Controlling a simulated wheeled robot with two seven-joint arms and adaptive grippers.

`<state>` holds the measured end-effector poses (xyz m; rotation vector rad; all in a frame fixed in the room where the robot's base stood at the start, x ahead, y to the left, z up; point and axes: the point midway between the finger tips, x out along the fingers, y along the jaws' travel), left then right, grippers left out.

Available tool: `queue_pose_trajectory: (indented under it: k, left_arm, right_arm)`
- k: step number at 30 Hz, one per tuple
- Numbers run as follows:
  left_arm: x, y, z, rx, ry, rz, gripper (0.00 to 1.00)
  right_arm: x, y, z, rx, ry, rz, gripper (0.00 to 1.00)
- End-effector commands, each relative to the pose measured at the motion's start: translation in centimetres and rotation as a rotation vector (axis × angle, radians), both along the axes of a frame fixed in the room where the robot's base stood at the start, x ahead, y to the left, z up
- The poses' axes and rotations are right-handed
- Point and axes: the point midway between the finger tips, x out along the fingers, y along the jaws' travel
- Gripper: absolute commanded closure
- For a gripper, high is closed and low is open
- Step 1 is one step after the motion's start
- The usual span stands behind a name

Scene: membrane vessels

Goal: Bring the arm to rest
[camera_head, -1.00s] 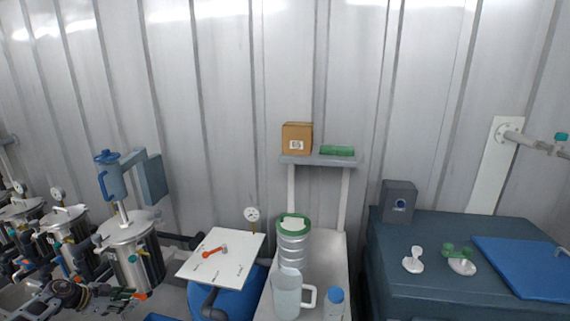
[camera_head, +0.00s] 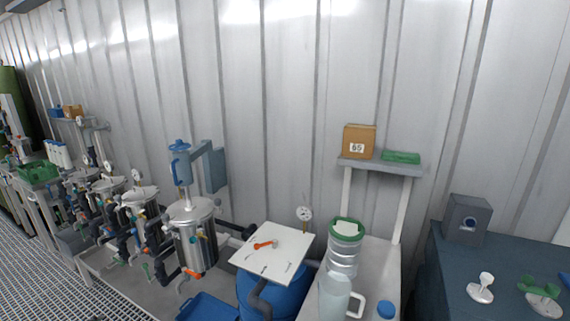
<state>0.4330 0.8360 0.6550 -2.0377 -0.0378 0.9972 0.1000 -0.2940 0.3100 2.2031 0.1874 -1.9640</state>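Neither of my arms nor grippers shows in the head view. The view takes in a row of steel membrane vessels along a corrugated metal wall.
A white panel with an orange-red lever (camera_head: 245,262) sits over a blue drum (camera_head: 285,291). A clear pitcher (camera_head: 334,298) and green-lidded container (camera_head: 344,252) stand on a narrow bench. A dark cabinet (camera_head: 462,285) stands right. Grated floor (camera_head: 60,275) is open lower left.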

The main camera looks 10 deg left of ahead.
Motion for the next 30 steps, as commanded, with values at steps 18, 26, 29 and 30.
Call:
queue_pose_trajectory:
  k: [18, 26, 29, 30]
  left_arm:
    - [-21.4, 10.5, -3.2, 0.249, 0.360, 0.302, 0.65]
    - [-25.6, 10.3, -4.7, 0.255, 0.440, 0.346, 0.65]
    - [-26.1, 8.7, -6.4, 0.228, 0.443, 0.347, 0.65]
    - [-26.3, 8.0, -7.1, 0.217, 0.446, 0.347, 0.65]
  right_arm:
    - [-2.1, 0.0, -0.1, 0.000, 0.023, -0.001, 0.60]
    - [-1.1, 0.0, -0.1, -0.001, 0.012, 0.000, 0.60]
    - [-0.6, 0.0, 0.0, -0.001, 0.007, 0.000, 0.60]
    - [-0.5, 0.0, 0.0, 0.000, 0.005, 0.000, 0.60]
